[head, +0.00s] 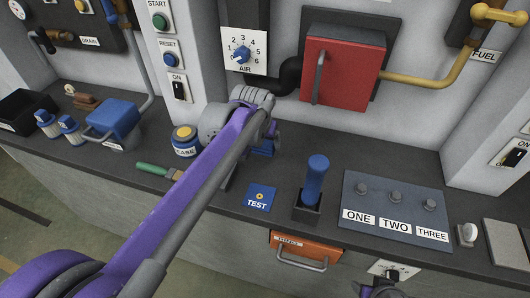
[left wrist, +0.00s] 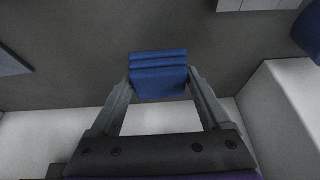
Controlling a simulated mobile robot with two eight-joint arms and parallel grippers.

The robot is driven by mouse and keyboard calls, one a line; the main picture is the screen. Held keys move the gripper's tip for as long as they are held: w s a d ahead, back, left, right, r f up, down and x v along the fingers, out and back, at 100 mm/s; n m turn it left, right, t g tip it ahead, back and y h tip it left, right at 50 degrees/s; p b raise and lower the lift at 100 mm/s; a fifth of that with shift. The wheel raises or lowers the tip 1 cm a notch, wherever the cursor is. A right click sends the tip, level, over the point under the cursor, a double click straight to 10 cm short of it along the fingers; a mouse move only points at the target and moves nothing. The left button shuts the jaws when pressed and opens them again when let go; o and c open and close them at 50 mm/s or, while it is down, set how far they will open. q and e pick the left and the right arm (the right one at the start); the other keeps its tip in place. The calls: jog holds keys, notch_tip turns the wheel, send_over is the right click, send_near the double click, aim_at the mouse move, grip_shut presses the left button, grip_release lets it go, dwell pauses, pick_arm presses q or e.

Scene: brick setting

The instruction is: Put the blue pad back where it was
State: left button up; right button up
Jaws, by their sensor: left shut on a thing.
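My left gripper (head: 262,140) reaches over the counter at the back, below the AIR dial. It is shut on the blue pad (left wrist: 160,82), whose near face shows between the fingertips in the left wrist view. Behind that face are more blue layers; I cannot tell whether they are the same piece. In the head view only a bit of blue (head: 264,148) shows beside the gripper, mostly hidden by it. A flat blue square marked TEST (head: 259,197) lies on the counter nearer me. What seems to be my right gripper (head: 384,288) is cut off at the bottom edge.
A blue upright handle (head: 315,180) stands right of the TEST square. A panel with knobs ONE, TWO, THREE (head: 396,205) lies farther right. A red box (head: 340,75) juts from the wall.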

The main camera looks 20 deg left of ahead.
aim_at(264, 160)
pick_arm(q)
jog(key=shift+w+f+b, duration=0.1)
jog(key=shift+f+b, duration=0.2)
jog(key=shift+f, duration=2.1)
jog(key=shift+f, duration=0.15)
jog(key=o, duration=1.2)
jog(key=shift+c, duration=0.2)
